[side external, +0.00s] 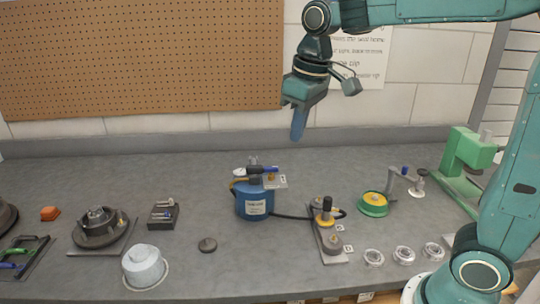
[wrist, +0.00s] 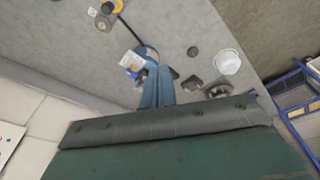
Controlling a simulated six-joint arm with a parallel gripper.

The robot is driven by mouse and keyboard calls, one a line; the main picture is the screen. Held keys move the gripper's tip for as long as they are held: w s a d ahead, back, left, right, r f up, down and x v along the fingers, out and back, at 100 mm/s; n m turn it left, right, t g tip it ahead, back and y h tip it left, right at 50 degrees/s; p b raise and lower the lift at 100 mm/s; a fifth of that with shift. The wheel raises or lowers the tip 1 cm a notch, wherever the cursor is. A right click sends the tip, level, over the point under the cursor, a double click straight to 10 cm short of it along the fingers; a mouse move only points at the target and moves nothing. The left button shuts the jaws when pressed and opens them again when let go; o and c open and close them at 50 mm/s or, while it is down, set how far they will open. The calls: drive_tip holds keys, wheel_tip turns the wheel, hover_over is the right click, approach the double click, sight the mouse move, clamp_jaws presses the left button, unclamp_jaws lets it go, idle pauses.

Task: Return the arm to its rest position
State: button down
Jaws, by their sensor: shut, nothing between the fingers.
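My gripper (side external: 298,124) hangs in the upper middle of the side external view, above the back of the bench and in front of the wall. Its blue fingers point down, are shut, and hold nothing. It is well above and a little right of a blue canister (side external: 256,204) and touches nothing. In the wrist view the shut fingers (wrist: 158,88) show at the centre, with the bench below them. My arm reaches in from the right, bent high over the bench.
The grey bench (side external: 120,180) carries a dark round fixture (side external: 100,228), a white cylinder (side external: 144,266), a yellow-topped block fixture (side external: 327,232), a green-and-yellow disc (side external: 374,203) and a green press (side external: 466,160). A pegboard (side external: 140,60) hangs behind. The air around my gripper is clear.

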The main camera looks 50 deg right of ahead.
drive_tip(key=s+f+m+t, duration=0.1)
drive_tip(key=s+f, duration=0.1)
drive_tip(key=s, duration=0.7)
drive_tip(key=s+d+f+t, duration=0.1)
drive_tip(key=s+f+t, duration=0.1)
drive_tip(key=s, duration=0.7)
drive_tip(key=shift+d+f+m+t, duration=0.2)
drive_tip(key=shift+m+t, duration=0.1)
drive_tip(key=shift+m, duration=0.1)
idle(0.4)
